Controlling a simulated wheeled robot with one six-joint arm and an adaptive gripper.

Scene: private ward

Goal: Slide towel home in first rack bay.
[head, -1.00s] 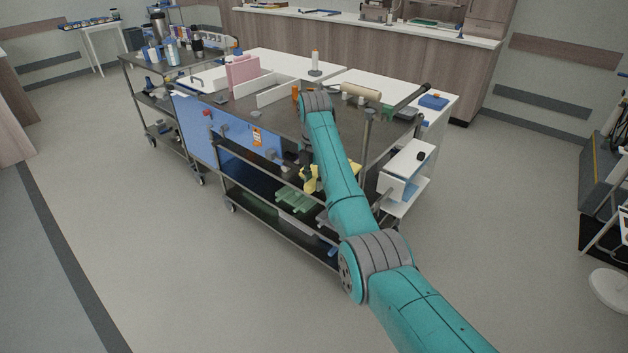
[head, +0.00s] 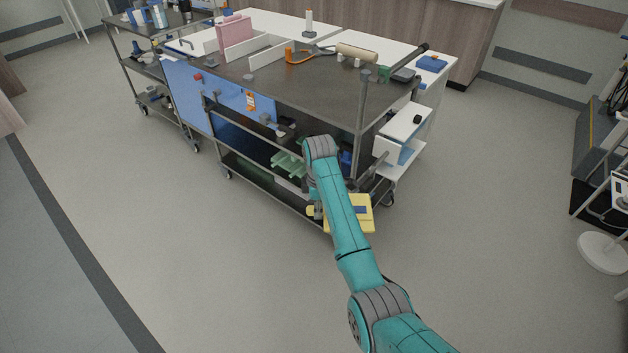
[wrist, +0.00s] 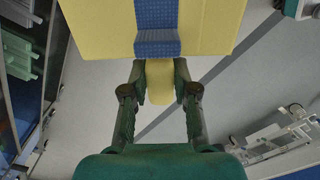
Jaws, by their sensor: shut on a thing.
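A wide yellow piece with a blue woven-looking band fills the top of the wrist view (wrist: 215,30), and I take it to be the towel. It also shows in the head view (head: 364,220), out in front of the cart's near right corner and partly behind my arm. My gripper (wrist: 159,88) is shut on its narrow yellow tab, a finger on each side. In the head view the fingers are mostly hidden by my arm. White upright dividers (head: 268,57) on the cart top form what looks like the rack, with a pink block (head: 234,31) standing among them.
The dark-topped cart (head: 300,88) has posts and lower shelves. Green trays (head: 289,162) sit on a lower shelf. An orange tool (head: 297,57) and a beige roll (head: 357,53) lie on top. A white side unit (head: 403,128) juts out at right. The floor in front is clear.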

